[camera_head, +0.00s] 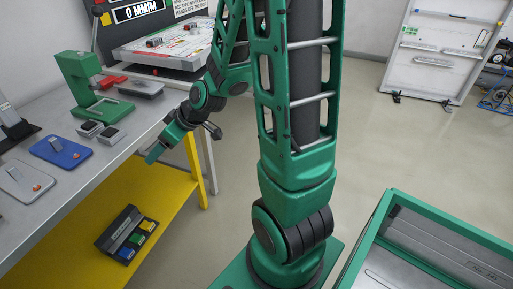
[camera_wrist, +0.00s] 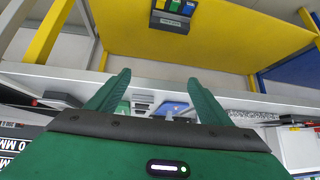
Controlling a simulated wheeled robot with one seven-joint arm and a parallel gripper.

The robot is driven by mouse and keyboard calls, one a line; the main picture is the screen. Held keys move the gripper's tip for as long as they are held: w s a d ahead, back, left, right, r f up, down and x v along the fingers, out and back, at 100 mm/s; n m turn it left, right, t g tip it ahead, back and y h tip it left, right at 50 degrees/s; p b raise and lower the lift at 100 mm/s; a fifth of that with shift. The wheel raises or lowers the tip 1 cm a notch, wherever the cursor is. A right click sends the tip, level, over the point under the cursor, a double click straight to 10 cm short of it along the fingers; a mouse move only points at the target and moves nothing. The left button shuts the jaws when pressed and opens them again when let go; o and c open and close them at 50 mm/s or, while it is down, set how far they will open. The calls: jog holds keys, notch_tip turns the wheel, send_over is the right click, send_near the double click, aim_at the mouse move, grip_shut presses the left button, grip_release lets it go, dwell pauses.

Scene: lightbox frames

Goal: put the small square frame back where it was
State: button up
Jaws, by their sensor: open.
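My gripper (camera_head: 155,153) hangs beside the front edge of the workbench, with its fingers towards the bench. In the wrist view my gripper (camera_wrist: 158,77) is open, with nothing between its two green fingers. I cannot pick out the small square frame with certainty. Two small grey square pieces, one (camera_head: 89,128) and another (camera_head: 111,135), lie on the bench near its edge, in front of a green C-shaped stand (camera_head: 88,88). A light box (camera_head: 170,60) with a white top stands at the back, with small dark and red items on it.
A blue plate (camera_head: 61,152) and a pale plate (camera_head: 24,181) lie on the bench. A clear-lidded dark tray (camera_head: 140,89) sits behind. A black box with coloured parts (camera_head: 127,236) is on the yellow lower shelf (camera_head: 155,190). A green-rimmed bin (camera_head: 440,225) stands at right. The middle floor is clear.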

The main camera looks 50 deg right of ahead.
jog(key=s+d+r+m+g+h, duration=0.1)
jog(key=s+d+r+m+g, duration=0.1)
jog(key=s, duration=0.7)
jog(key=s+d+r+m+g+h, duration=0.1)
jog(key=s+d+r+m+g, duration=0.1)
jog(key=s+d+m, duration=0.3)
jog(key=s+d+r+m+g+h, duration=0.1)
jog(key=s+d+r+m+g, duration=0.2)
jog(key=s, duration=1.1)
jog(key=shift+d+m+g, duration=0.4)
jog(key=shift+d, duration=0.3)
